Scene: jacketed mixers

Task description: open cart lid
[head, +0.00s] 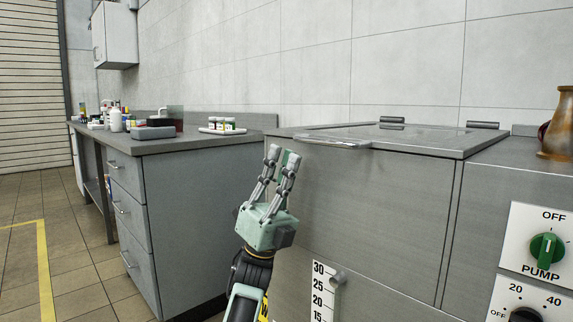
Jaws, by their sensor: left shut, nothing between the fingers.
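The cart lid (420,139) is a flat metal panel on top of the grey steel cart (365,200). It lies closed, with hinges (392,121) along its back edge. A light metal handle (334,142) sticks out at its front left edge. My left gripper (282,155) is pale green and grey, points upward, and is shut and empty. In the picture it is in front of the cart's left front corner, a little left of and below the handle. Any contact with the cart is hard to judge. My right gripper is out of view.
A control panel with a green pump knob (547,248) is at the right. A brown vessel (559,125) stands on the cart's top there. A grey counter (190,143) with bottles and trays is at the left. The tiled floor at far left is clear.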

